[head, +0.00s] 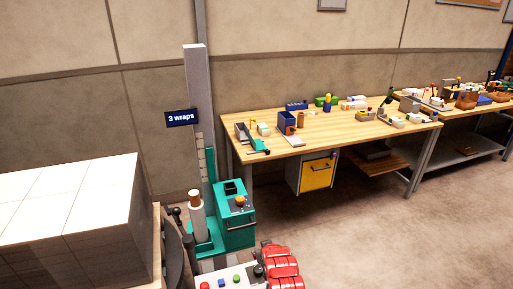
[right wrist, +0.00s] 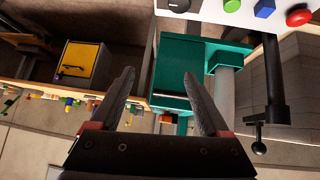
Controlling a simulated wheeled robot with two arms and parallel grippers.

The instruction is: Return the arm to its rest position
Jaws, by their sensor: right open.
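My right gripper (right wrist: 158,76) is open in the right wrist view, with two dark fingers spread apart and nothing between them. Beyond it in that view are a teal machine housing (right wrist: 185,62) and a white control panel (right wrist: 245,12) with coloured buttons. The head view shows no fingers of either gripper, and my left gripper is in neither view. A large block of white reams (head: 65,210) stands at the left of the head view, on a wooden base. The teal wrapping machine (head: 235,228) stands beside it, with a tall grey mast and a "3 wraps" sign (head: 181,118).
A wooden workbench (head: 330,126) with tools and boxes stands behind, with a yellow-fronted cabinet (head: 317,174) below. A second bench (head: 470,111) is at the right. A red ribbed object (head: 283,268) lies by the control panel at the bottom. The floor (head: 390,240) at right is clear.

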